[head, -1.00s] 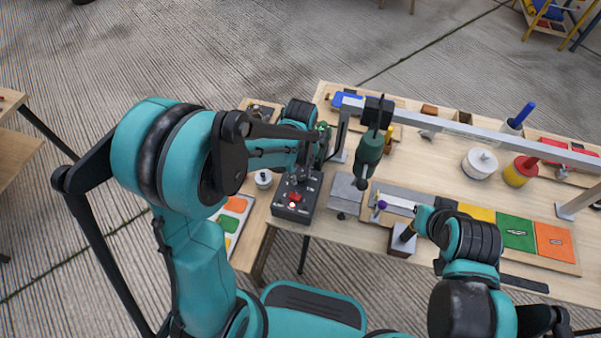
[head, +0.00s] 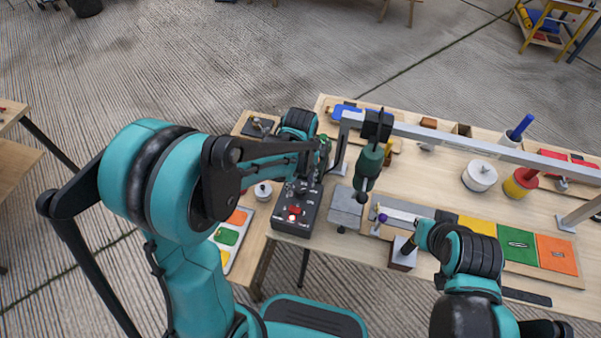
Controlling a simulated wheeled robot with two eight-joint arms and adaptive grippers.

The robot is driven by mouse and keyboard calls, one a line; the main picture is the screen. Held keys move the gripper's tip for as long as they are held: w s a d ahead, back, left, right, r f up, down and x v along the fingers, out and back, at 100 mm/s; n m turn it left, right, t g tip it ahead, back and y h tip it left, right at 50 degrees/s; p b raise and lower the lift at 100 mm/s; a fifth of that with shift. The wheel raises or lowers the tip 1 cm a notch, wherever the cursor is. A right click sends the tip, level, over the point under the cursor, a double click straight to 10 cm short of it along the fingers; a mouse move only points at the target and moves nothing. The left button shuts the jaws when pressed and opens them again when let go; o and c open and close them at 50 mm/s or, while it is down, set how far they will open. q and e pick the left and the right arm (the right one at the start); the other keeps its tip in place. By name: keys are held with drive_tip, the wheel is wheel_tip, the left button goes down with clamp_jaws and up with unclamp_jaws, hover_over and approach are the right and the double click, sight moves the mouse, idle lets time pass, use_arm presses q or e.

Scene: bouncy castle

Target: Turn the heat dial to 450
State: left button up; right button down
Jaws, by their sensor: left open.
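A black control box (head: 297,210) stands at the front left edge of the wooden worktable, with a red lit switch (head: 294,210) and small white markings on its top. The heat dial cannot be made out clearly; the far part of the box's top is covered by my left gripper. My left gripper (head: 304,180) points down at the far part of the box and is open. Whether its fingers touch anything is too small to tell. My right gripper (head: 409,243) is low over a small brown block at the table's front; its fingers are unclear.
A grey metal rail (head: 470,136) spans the table, with a dark green hanging tool (head: 369,165) right of the box. A grey plate (head: 346,206) lies beside the box. A tray of coloured cards (head: 233,238) and a white round pot (head: 263,190) are to the left.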

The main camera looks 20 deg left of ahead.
sight(300, 190)
use_arm(q)
wheel_tip(300, 190, up, 10)
drive_tip(key=shift+r, duration=0.2)
drive_tip(key=shift+s, duration=0.1)
idle(0.4)
drive_tip(key=s+a+r+n+t, duration=0.1)
drive_tip(key=s+n, duration=0.4)
drive_tip(key=n, duration=0.8)
drive_tip(key=s+a+r+n+t, duration=0.1)
drive_tip(key=s+a+n+t, duration=0.2)
drive_tip(key=n, duration=1.1)
drive_tip(key=s+t, duration=0.3)
drive_tip(key=shift+a+r, duration=0.15)
drive_tip(key=shift+a, duration=0.25)
